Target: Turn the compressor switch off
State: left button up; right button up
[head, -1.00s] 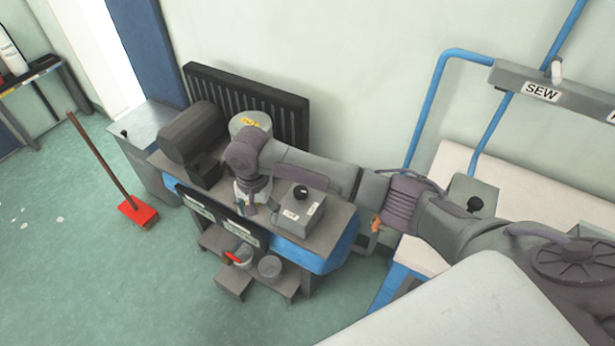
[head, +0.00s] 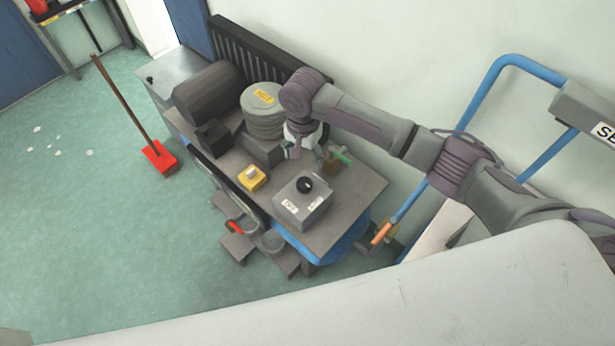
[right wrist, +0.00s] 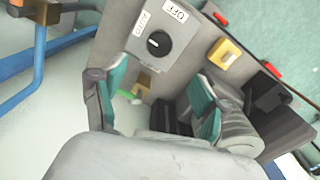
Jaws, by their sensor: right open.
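The compressor switch is a grey box (head: 303,205) with a black round knob (head: 304,185) and white labels, on the workbench. In the right wrist view the box (right wrist: 180,48) shows labels OFF and AUTO; the white mark on its knob (right wrist: 158,43) appears to face the AUTO side. My right gripper (head: 305,152) is above the bench, behind the box in the head view, apart from the knob. In the right wrist view its teal-padded fingers (right wrist: 160,88) are spread with nothing between them. My left gripper is not in view.
A yellow button box (head: 252,179) sits left of the switch box. A ribbed grey cylinder (head: 264,112) with a yellow label and a dark motor-like drum (head: 208,92) stand behind. A small green-topped item (head: 342,156) lies near the gripper. A red broom (head: 158,157) stands on the floor.

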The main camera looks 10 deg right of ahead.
aim_at(304, 182)
notch_tip(304, 182, down, 10)
jog(key=shift+f, duration=1)
jog(key=c, duration=1.2)
jog(key=shift+o, duration=0.2)
